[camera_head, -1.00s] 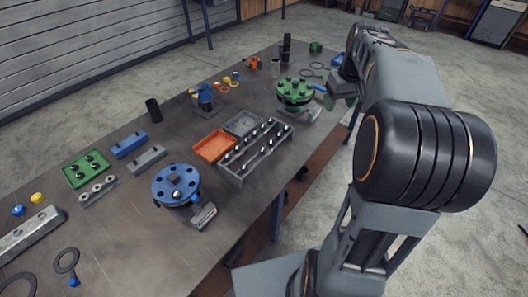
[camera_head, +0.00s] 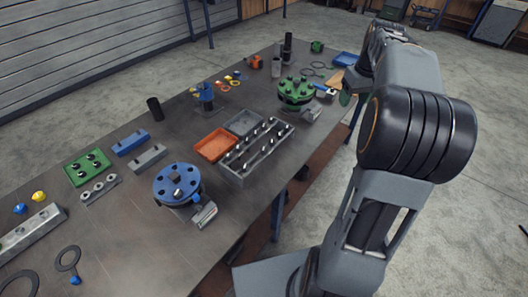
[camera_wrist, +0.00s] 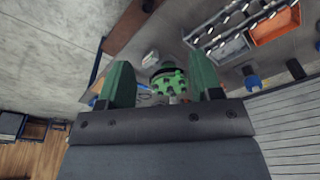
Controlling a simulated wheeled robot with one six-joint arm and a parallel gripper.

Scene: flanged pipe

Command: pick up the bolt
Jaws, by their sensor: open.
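Several bolts stand upright in a long grey rack (camera_head: 232,178) near the middle of the table's front edge. One bolt (camera_head: 256,147) shows in the rack's middle; which bolt the task means I cannot tell. The rack (camera_wrist: 197,37) also shows at the top of the wrist view, beyond my fingers. My gripper (camera_wrist: 162,78) is open and empty, its two green fingers wide apart. In the wrist view, a green flange (camera_wrist: 168,82) shows between the fingers, farther off. In the head view only part of my gripper shows, past the table's front edge, right of the green flange (camera_head: 296,93).
An orange tray (camera_head: 215,145) and a grey tray (camera_head: 243,122) lie behind the rack. A blue flange (camera_head: 176,184) stands left of it. A green plate with bolts (camera_head: 80,175) lies at the far left. Bare tabletop (camera_head: 130,235) lies at the front left.

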